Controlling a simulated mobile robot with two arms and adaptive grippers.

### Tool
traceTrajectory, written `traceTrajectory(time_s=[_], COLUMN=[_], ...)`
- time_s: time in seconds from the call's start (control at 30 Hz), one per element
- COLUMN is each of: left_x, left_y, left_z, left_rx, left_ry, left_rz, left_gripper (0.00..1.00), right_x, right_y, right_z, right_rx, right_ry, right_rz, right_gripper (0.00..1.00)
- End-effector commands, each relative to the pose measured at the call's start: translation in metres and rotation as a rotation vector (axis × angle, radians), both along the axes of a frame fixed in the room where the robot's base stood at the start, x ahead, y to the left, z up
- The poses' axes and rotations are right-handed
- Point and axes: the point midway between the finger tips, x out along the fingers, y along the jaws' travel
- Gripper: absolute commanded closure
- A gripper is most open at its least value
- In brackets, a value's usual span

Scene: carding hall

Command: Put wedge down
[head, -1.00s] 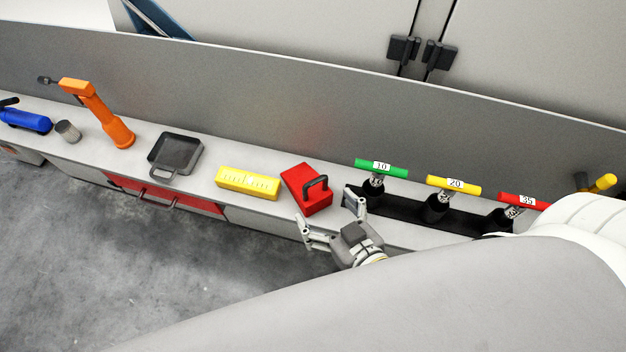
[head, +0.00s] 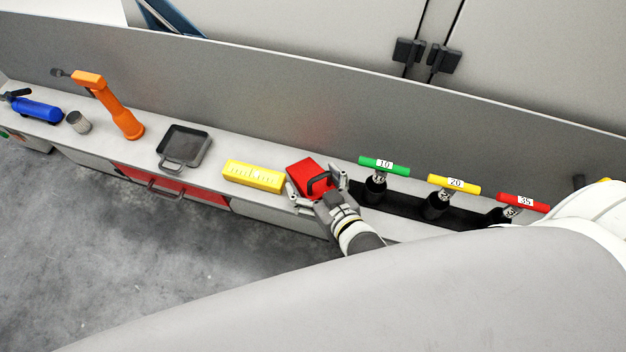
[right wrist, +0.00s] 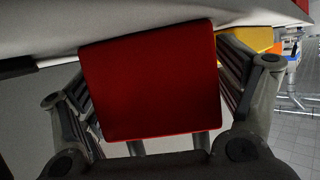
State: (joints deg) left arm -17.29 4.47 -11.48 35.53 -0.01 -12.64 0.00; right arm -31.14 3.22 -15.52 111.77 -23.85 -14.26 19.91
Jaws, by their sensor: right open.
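The red wedge (head: 302,174), a block with a dark handle, sits on the long grey shelf right of the yellow level-like block. My right gripper (head: 315,190) is around it, one finger on each side, and the jaws are open. In the right wrist view the wedge's flat red face (right wrist: 150,82) fills the space between the two fingers (right wrist: 155,95); small gaps seem to remain, and contact is hard to judge. The wedge's lower front is partly hidden by my gripper in the head view. My left gripper is not in view.
The yellow block (head: 253,176) stands close on the left; a dark pan (head: 184,147), an orange tool (head: 117,112), a grey cup (head: 78,122) and a blue cylinder (head: 35,109) lie farther left. A black rack (head: 404,205) with green, yellow and red T-handles is on the right. A grey panel (head: 270,90) rises behind.

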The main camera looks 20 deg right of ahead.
Motion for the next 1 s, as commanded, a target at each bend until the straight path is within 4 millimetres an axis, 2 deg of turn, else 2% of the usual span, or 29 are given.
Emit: traceTrajectory(time_s=[0.17,0.67,1.0], left_x=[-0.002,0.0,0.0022], left_y=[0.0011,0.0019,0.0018], left_z=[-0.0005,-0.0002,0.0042], left_rx=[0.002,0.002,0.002], left_ry=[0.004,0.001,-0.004], left_rz=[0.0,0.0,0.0], left_gripper=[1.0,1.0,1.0], right_x=[0.0001,0.0004,0.0003], right_y=[0.0002,0.0003,0.0003], right_z=[0.0,0.0013,0.0054], right_rx=[0.0,0.001,0.0], right_ry=[0.0,-0.003,-0.003], right_rz=[0.0,0.001,0.0], right_gripper=[0.12,0.76,0.76])
